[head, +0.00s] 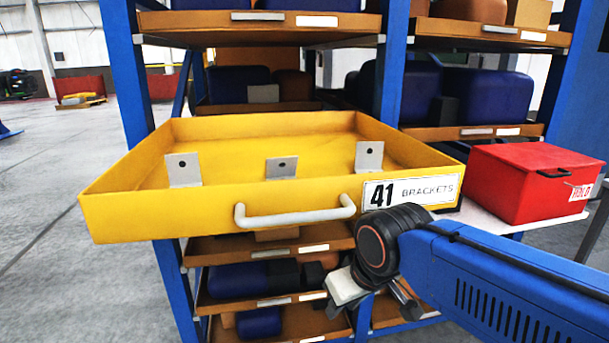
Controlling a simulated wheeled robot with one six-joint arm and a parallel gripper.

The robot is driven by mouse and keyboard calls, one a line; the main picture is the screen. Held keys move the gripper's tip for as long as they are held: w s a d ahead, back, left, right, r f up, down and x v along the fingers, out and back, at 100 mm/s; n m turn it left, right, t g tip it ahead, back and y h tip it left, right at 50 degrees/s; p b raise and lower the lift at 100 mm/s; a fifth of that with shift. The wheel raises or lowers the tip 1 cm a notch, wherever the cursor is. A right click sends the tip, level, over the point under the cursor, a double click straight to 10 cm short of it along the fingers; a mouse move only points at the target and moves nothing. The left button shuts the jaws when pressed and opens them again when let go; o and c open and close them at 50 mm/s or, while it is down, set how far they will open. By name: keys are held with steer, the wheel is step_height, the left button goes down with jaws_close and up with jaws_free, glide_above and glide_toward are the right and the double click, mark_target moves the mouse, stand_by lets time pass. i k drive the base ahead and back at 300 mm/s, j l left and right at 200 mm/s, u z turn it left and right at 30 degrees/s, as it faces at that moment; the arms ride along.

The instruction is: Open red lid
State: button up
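The red box (505,195) stands on a pale surface at the right. Its red lid (535,155) lies flat on top and appears shut. A black handle (553,173) is on the lid near its right side, and a white HOLD tag (580,191) hangs at the right corner. My gripper (372,300) is at lower centre, below the yellow drawer's label and well left of the red box, touching neither visibly. The wrist partly hides the gripper, so its opening is unclear.
A yellow drawer (130,218) marked 41 BRACKETS juts out from the blue rack (128,70), with a white handle (295,215) and grey brackets (281,168) inside. It fills the space left of the red box. Grey floor (50,180) is open at the left.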

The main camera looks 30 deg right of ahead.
mark_target(539, 157)
steer(key=l+z, duration=0.15)
steer(key=z, duration=1.85)
